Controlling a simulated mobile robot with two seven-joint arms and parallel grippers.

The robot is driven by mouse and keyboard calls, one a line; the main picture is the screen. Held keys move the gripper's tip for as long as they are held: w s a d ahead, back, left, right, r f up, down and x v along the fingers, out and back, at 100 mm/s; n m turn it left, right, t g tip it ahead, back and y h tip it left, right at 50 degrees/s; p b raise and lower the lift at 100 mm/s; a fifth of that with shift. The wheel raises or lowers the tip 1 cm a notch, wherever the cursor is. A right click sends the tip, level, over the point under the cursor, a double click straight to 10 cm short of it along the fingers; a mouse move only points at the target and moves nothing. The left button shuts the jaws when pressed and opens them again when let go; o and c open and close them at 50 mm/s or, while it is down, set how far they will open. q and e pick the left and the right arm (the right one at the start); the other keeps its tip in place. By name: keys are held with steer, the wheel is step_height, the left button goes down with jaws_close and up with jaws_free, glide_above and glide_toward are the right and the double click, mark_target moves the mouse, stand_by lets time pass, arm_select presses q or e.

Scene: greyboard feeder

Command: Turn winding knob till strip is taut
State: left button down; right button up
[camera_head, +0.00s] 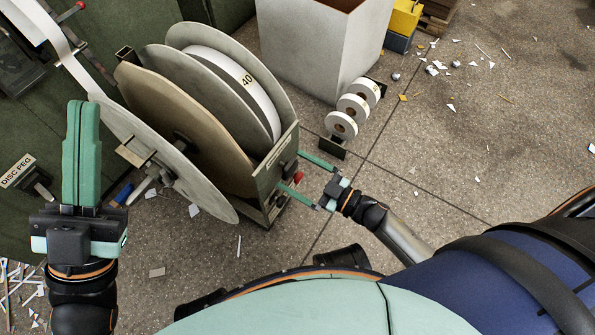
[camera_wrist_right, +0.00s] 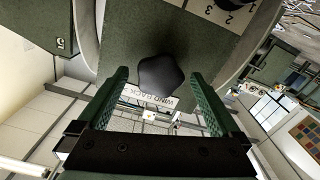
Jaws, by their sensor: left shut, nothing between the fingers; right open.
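A dark lobed winding knob (camera_wrist_right: 160,75) sits on the green-grey plate of the reel unit in the right wrist view. My right gripper (camera_head: 291,171) is open, with its green fingers either side of the knob; I cannot tell whether they touch it. In the head view the knob (camera_head: 289,168) is small and dark on the end panel. A pale strip (camera_head: 72,58) runs from the upper left down toward the reels (camera_head: 215,100); its tautness is unclear. My left gripper (camera_head: 83,104) is shut and empty, pointing up, left of the reels.
A red knob (camera_head: 299,177) is beside the right fingers. Several white rolls (camera_head: 341,124) lie on a rack beyond the reels, by a large grey bin (camera_head: 315,45). A "DISC PEG" label (camera_head: 18,171) is at left. Paper scraps litter the floor.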

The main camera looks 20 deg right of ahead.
steer(key=shift+c, duration=0.4)
steer(key=c, duration=1.3)
steer(key=shift+r+m+p, duration=0.1)
steer(key=shift+m+p, duration=0.6)
steer(key=shift+m, duration=0.1)
steer(key=shift+m+p, duration=0.7)
steer(key=shift+m, duration=0.4)
arm_select(q)
steer(key=shift+s+a+r+p, duration=0.15)
steer(key=shift+r+p, duration=0.2)
steer(key=shift+r, duration=0.85)
steer(key=shift+a+r+p, duration=0.15)
steer(key=shift+r+p, duration=0.2)
steer(key=shift+r, duration=0.8)
arm_select(e)
steer(key=shift+m, duration=1.9)
arm_select(q)
steer(key=shift+r, duration=0.1)
arm_select(e)
steer(key=o, duration=1.4)
arm_select(q)
step_height(320, 180, up, 3)
steer(key=shift+a+f+t+p, duration=0.2)
steer(key=shift+t+p, duration=0.2)
steer(key=shift+p, duration=0.8)
arm_select(e)
steer(key=v, duration=1.2)
steer(key=shift+s+d, duration=0.2)
steer(key=shift+d, duration=0.05)
